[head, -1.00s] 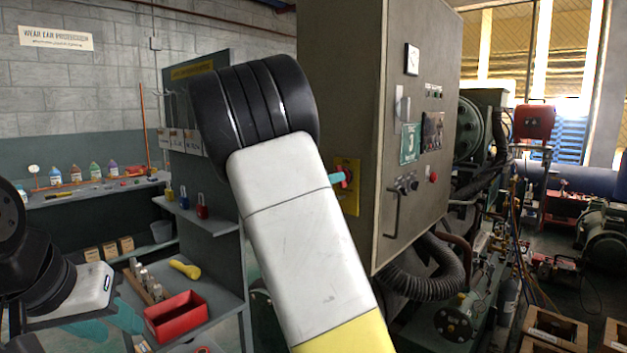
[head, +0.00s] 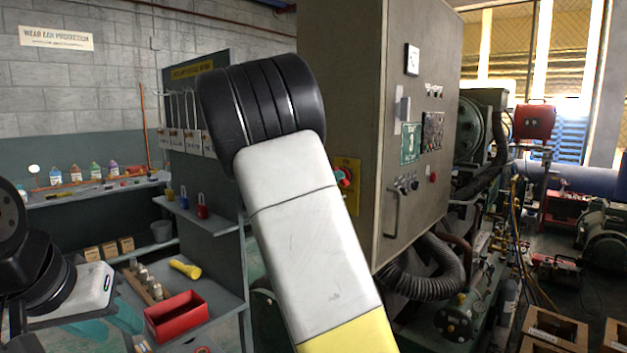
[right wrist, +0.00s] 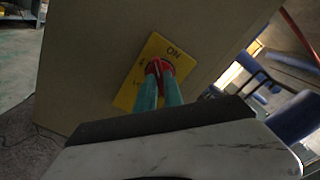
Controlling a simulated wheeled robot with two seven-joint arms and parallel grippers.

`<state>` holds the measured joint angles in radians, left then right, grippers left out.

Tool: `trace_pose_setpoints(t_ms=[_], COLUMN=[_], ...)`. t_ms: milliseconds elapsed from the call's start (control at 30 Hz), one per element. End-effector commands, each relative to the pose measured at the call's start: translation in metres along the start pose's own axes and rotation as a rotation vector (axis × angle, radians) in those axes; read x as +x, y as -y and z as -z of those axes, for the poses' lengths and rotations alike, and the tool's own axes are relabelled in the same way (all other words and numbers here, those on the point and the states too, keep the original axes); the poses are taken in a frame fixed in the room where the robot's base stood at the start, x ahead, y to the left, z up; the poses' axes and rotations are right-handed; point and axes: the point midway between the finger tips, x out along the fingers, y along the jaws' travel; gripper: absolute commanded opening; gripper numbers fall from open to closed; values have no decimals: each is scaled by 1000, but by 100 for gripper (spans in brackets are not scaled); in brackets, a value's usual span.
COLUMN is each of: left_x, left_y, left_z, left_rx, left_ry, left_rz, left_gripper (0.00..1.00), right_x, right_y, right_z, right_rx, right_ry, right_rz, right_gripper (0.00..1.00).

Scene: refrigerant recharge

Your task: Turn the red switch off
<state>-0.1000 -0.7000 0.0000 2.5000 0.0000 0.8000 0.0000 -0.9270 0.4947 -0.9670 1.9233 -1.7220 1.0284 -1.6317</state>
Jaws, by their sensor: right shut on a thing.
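The red switch (right wrist: 155,68) sits on a yellow plate (right wrist: 138,94) marked ON, on the side of a large grey cabinet. My right gripper (right wrist: 159,78) is shut on the red switch, with its teal fingers on either side of it. In the head view the red switch (head: 347,180) and yellow plate (head: 351,205) show just right of my right arm, which hides most of my right gripper. My left gripper (head: 108,322) is at the lower left, with its teal fingers apart and nothing seen between them.
The grey cabinet (head: 340,80) carries a gauge, a handle and other controls on its front. A shelf with padlocks (head: 202,211), a red bin (head: 176,318) and a yellow flashlight (head: 185,269) stands at left. Hoses and machinery fill the right side.

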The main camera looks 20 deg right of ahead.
Motion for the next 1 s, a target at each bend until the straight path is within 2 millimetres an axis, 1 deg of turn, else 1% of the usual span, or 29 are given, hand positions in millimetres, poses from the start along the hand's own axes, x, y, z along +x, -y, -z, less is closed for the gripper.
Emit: trace_pose_setpoints(t_ms=[200, 300, 667, 767, 900, 933, 1000], left_x=[0, 0, 0, 0, 0, 0, 0], left_y=[0, 0, 0, 0, 0, 0, 0], left_z=[0, 0, 0, 0, 0, 0, 0], left_rx=[0, 0, 0, 0, 0, 0, 0], left_ry=[0, 0, 0, 0, 0, 0, 0], left_rz=[0, 0, 0, 0, 0, 0, 0], left_gripper=[36, 36, 36, 36, 36, 36, 36], right_x=[-2, -1, -1, -1, -1, -2, -2], right_y=[-2, -2, -2, -2, -2, -2, -2], right_z=[0, 0, 0, 0, 0, 0, 0], right_rx=[-259, -343, -385, -482, -663, -679, -673], right_ry=[1, 1, 1, 0, 1, 1, 1], right_rz=[-5, -5, -5, -4, -5, -5, -4], right_gripper=[0, 0, 0, 0, 0, 14, 27])
